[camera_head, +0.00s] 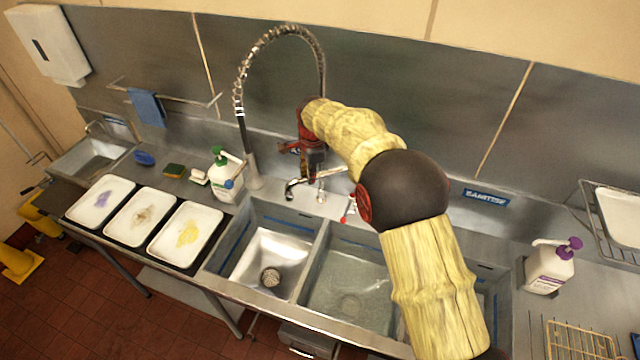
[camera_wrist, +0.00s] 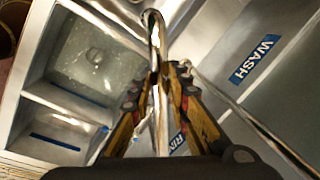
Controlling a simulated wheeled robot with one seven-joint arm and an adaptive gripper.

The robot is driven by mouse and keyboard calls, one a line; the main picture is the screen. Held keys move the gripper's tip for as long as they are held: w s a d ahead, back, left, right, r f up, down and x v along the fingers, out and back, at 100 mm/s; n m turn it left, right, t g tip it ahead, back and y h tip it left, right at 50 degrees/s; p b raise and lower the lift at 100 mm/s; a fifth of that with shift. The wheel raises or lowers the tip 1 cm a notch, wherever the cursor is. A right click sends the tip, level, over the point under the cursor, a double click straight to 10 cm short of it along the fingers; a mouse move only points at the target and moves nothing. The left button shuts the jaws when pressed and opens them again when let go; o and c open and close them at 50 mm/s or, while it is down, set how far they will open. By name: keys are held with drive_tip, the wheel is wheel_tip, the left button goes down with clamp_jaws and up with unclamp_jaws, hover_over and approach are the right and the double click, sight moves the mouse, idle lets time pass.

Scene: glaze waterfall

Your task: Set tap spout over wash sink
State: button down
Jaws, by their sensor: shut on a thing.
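In the head view, the chrome tap spout (camera_head: 296,186) sticks out to the left, just above the back rim of the left basin in the picture. Whether its tip hangs over the basin I cannot tell. My gripper (camera_head: 312,168) is at the tap, partly hidden by my own arm. In the wrist view, my gripper (camera_wrist: 158,95) has its fingers on both sides of the spout (camera_wrist: 154,45) and is shut on it. A blue WASH label (camera_wrist: 255,60) is on the steel wall. The left basin (camera_head: 265,255) has a round drain.
The middle basin (camera_head: 350,285) seems to hold water; my arm partly hides the right basin. A coiled hose (camera_head: 240,80) arches behind the tap. A green-topped bottle (camera_head: 226,178) and several trays (camera_head: 187,235) stand left; a purple-topped bottle (camera_head: 550,265) stands right.

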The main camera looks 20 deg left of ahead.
drive_tip(key=w+a+m+p, duration=0.1)
drive_tip(key=w+a+m, duration=0.1)
drive_tip(key=w, duration=0.3)
drive_tip(key=shift+w+a+m, duration=0.15)
drive_tip(key=shift+a+m, duration=0.15)
drive_tip(key=shift+a, duration=0.45)
drive_tip(key=shift+r, duration=0.1)
drive_tip(key=c, duration=1.7)
unclamp_jaws()
drive_tip(key=shift+d, duration=0.1)
drive_tip(key=shift+c, duration=0.2)
drive_tip(key=shift+o, duration=0.3)
wheel_tip(320, 180, up, 12)
drive_tip(key=s, duration=0.2)
drive_tip(key=shift+d+f, duration=0.2)
drive_tip(key=shift+d, duration=0.25)
